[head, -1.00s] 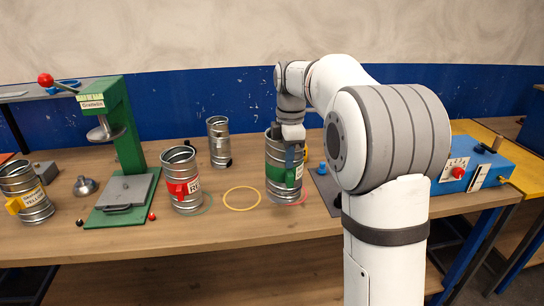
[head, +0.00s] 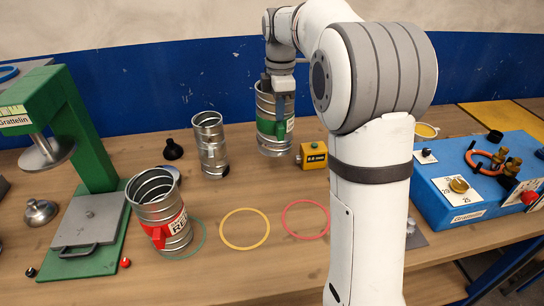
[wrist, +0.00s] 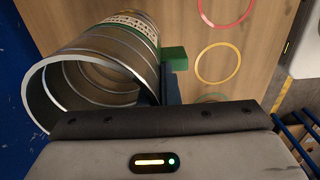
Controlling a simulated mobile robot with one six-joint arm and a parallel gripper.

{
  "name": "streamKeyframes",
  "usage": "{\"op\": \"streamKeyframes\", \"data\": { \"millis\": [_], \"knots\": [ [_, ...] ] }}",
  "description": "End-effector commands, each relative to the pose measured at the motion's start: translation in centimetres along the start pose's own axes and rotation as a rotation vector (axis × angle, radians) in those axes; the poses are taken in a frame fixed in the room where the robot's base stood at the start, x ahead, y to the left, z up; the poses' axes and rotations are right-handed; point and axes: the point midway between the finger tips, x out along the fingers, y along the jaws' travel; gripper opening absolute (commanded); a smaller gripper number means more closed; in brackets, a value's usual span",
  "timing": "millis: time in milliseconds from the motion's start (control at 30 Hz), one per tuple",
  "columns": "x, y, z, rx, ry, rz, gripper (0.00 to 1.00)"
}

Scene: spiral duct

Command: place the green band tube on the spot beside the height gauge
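The green band tube (head: 275,132) is a ribbed metal cylinder with a green band, upright toward the back of the bench. My gripper (head: 281,104) is at its near side, shut on it. In the wrist view the tube (wrist: 85,75) fills the upper left, its open end facing the camera, with a green block (wrist: 174,57) on its side. I cannot tell whether its bottom touches the bench. I cannot make out the height gauge for certain; my arm hides part of the bench.
A yellow box (head: 313,155) stands just right of the held tube. A plain tube (head: 210,148) and a red band tube (head: 160,212) stand left. Green (head: 203,240), yellow (head: 245,228) and red (head: 305,218) rings mark the bench. A green press (head: 75,130) and blue box (head: 480,180) flank it.

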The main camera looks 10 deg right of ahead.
Motion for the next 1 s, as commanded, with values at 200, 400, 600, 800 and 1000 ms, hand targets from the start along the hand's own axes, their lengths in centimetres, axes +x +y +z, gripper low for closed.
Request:
{"op": "streamKeyframes", "data": {
  "millis": [200,400,600,800,1000],
  "knots": [
    [3.4,-0.1,0.1,0.002,0.000,-0.003,0.00],
    [6.0,0.0,-0.2,-0.005,0.000,-0.002,0.00],
    [7.9,-0.1,-0.5,-0.010,0.000,-0.002,0.00],
    [9.9,0.0,-0.6,-0.012,0.000,0.000,0.00],
    [9.9,0.0,-0.6,-0.013,0.000,0.001,0.00]
  ]
}}
